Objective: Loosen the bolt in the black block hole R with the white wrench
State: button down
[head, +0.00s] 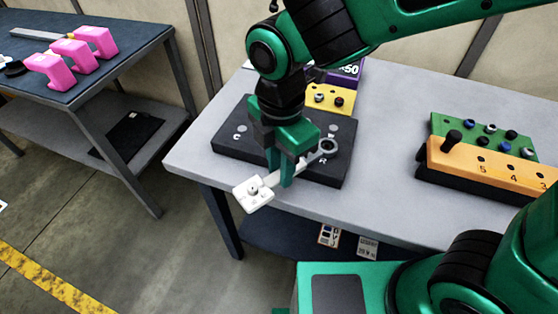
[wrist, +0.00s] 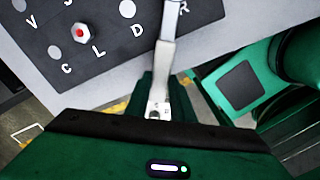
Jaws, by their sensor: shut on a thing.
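The black block (head: 228,138) lies on the grey table, with lettered holes on its top. My gripper (head: 279,178) is low over its front edge, shut on the white wrench (head: 254,193). The wrench's broad white end sticks out past the block's front edge, and its grey ring end (head: 328,147) lies at the hole by the letter R. I cannot tell if the ring is around the bolt, which is hard to make out. In the wrist view the wrench shaft (wrist: 167,50) runs up out of the frame, so its ring is hidden there.
A yellow block (head: 331,97) with bolts and a purple box stand behind the black block. A green block (head: 470,128) with several bolts and an orange numbered block (head: 480,162) are on the right. Bare tabletop (head: 395,130) lies between. Pink parts (head: 72,55) sit on another table, left.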

dwell(0.3)
jog(key=shift+s+d+r+n, duration=0.15)
jog(key=shift+s+d+n, duration=0.85)
jog(key=shift+n, duration=0.2)
jog(key=shift+s+d+r+n, duration=0.1)
jog(key=shift+s+d+n, duration=0.55)
jog(key=shift+d+n, duration=0.35)
jog(key=shift+a, duration=0.1)
